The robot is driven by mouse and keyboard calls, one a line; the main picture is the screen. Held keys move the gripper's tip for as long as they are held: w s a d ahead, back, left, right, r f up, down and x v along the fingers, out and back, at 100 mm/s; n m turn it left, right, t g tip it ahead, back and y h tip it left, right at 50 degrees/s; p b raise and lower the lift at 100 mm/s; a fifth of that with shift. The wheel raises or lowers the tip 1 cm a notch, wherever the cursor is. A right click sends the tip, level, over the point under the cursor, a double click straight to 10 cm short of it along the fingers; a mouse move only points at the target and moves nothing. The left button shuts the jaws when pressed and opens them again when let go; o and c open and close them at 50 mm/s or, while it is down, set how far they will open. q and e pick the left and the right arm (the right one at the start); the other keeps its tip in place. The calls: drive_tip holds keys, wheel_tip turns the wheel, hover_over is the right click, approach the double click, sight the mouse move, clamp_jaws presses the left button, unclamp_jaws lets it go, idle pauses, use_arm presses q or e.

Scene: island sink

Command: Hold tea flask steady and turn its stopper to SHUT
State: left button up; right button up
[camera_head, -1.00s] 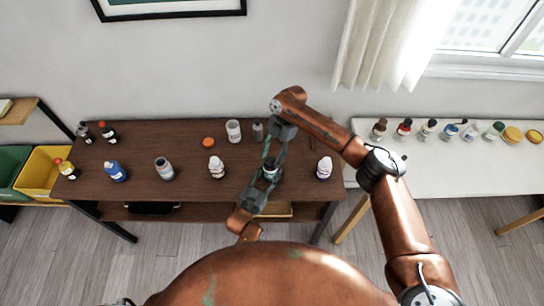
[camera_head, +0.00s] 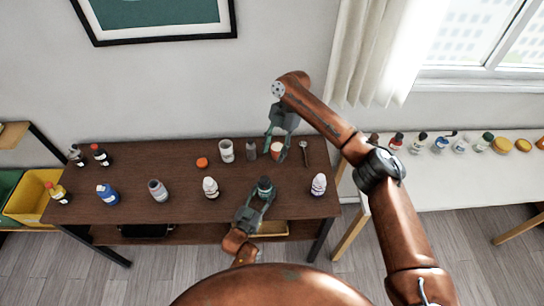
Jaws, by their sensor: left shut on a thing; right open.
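The tea flask, with a dark green stopper (camera_head: 264,183) on top, stands upright near the front of the brown table. My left gripper (camera_head: 256,205) reaches in from below and is shut on the flask, hiding most of its body. My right gripper (camera_head: 279,148) is open and empty, fingers pointing down, above and behind the flask and apart from the stopper. Any mark on the stopper is too small to read.
White bottles (camera_head: 210,188) and (camera_head: 318,185) flank the flask. A white cup (camera_head: 226,151) and an orange lid (camera_head: 202,162) lie behind left.

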use_arm(q)
drive_tip(key=o, duration=1.3)
